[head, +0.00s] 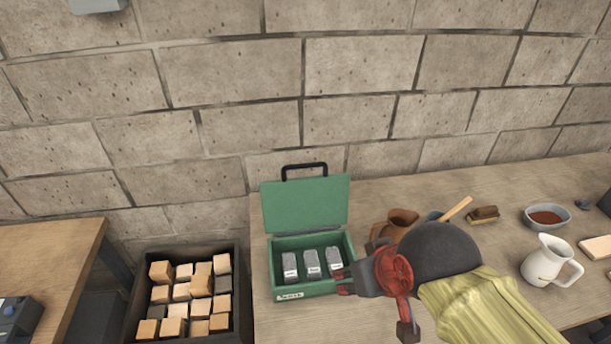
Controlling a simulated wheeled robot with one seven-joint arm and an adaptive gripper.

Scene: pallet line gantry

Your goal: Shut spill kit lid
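The spill kit is a green box (306,291) on the wooden table near its left edge. Its green lid (305,206) stands up, open, at the back, with a black handle (304,170) on its top edge. Several grey packets lie inside the box, and a small white label is on its front. My gripper (346,284) is at the right front corner of the box, below the raised lid. Its dark fingers are small and partly hidden by the wrist, so I cannot tell how far apart they are or whether they touch the box.
A brown jug (402,222) stands right of the box, behind my arm. Farther right are a brush (484,214), a bowl (547,217) and a white pitcher (546,262). A dark crate of wooden blocks (238,262) stands left of the table. A stone wall is behind.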

